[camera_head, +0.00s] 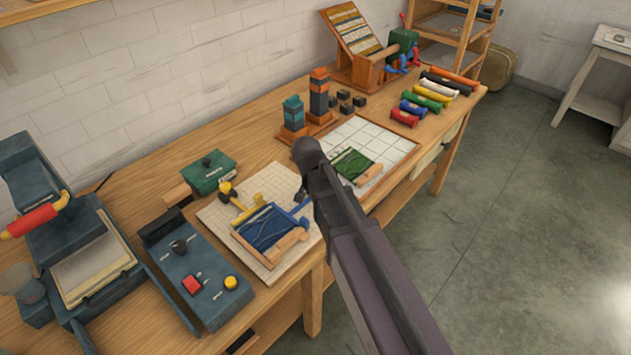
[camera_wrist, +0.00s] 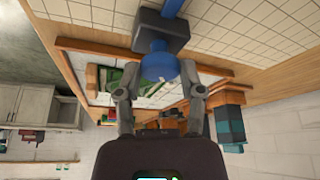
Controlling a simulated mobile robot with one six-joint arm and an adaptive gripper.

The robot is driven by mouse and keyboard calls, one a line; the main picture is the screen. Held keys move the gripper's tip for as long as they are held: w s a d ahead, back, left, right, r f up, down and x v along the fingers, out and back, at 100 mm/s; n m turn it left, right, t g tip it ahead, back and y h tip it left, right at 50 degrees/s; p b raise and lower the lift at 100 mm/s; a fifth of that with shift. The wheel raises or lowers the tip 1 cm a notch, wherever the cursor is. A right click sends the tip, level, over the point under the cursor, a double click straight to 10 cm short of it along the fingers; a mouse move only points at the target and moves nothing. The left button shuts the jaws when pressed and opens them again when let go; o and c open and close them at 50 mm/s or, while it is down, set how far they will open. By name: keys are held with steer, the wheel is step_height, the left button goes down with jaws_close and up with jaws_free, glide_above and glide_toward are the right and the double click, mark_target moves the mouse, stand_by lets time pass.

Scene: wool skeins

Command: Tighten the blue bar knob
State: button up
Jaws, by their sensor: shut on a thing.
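In the wrist view, the blue knob (camera_wrist: 158,68) sits between the two grey fingers of my gripper (camera_wrist: 160,78), which is shut on it. The knob is against a dark block (camera_wrist: 162,32), and a blue bar (camera_wrist: 173,7) runs out from the block's far side. In the head view, my dark arm hides the fingers and the knob. A blue piece (camera_head: 300,208) shows just left of the arm, beside a blue skein on a wooden-edged frame (camera_head: 265,228). A yellow bar with a yellow knob (camera_head: 225,189) lies at that frame's left.
A dark control box with red and yellow buttons (camera_head: 193,284) stands left of the blue frame. A green box (camera_head: 208,172) is behind it. A green frame (camera_head: 352,165) lies on a white tiled board beyond my arm. Several coloured rolls (camera_head: 428,98) line the bench's far end.

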steer(key=shift+s, duration=0.15)
steer(key=o, duration=1.1)
steer(key=shift+o, duration=0.2)
steer(key=shift+n, duration=0.5)
